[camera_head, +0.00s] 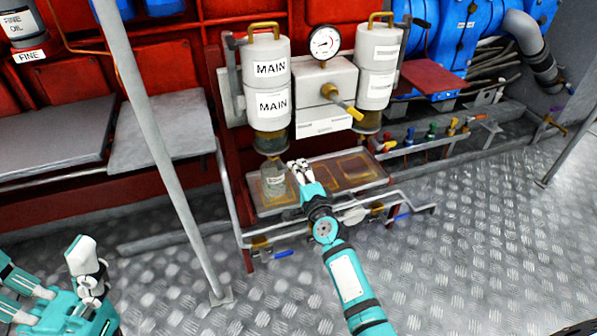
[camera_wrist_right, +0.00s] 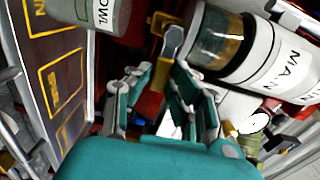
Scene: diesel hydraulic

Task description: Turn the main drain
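The main filter housing (camera_head: 268,85), a white cylinder labelled MAIN, hangs on the red wall with a clear bowl at its bottom. A small brass drain fitting (camera_head: 272,156) sits under that bowl; it also shows in the right wrist view (camera_wrist_right: 172,42). A bowl-labelled jar (camera_head: 275,182) stands below it in the tray; it also shows in the right wrist view (camera_wrist_right: 100,14). My right gripper (camera_head: 298,166) is open and empty, just right of the fitting and jar. My left gripper (camera_head: 55,270) is open and empty at lower left.
A shallow drip tray (camera_head: 258,208) with brown patches lies under the filters. A second filter (camera_head: 379,65), a gauge (camera_head: 324,42) and a yellow-handled valve (camera_head: 343,102) are to the right. Pipe rails run in front, and a grey post (camera_head: 150,115) stands left.

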